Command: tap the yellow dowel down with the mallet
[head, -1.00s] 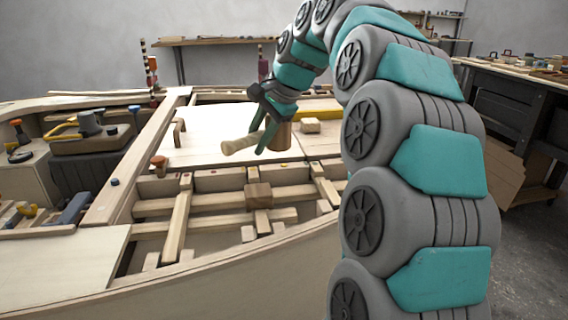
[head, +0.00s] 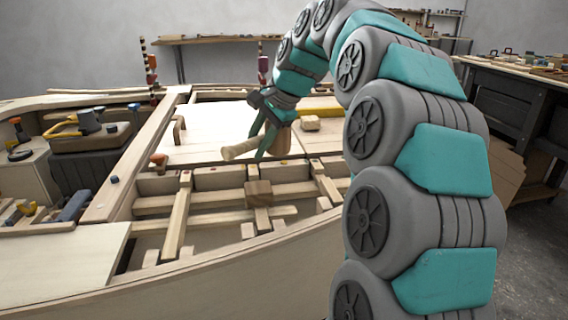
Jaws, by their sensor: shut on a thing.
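My gripper (head: 261,151) is shut on the mallet above the pale deck panel, left of my arm in the head view. The mallet's light wooden handle (head: 238,150) sticks out to the left, slightly tilted, with its end free. Its brown head (head: 283,143) is to the right, partly hidden behind my gripper. I cannot tell whether the head touches anything below. I cannot make out the yellow dowel for certain; small coloured spots line the beam in front of the panel, too small to tell apart.
An open frame of wooden ribs with a brown block (head: 258,193) lies in front of the panel. A pale block (head: 311,123) and a yellow bar (head: 319,111) lie behind the mallet. An orange-topped peg (head: 158,161) stands at left. A workbench (head: 510,90) is at right.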

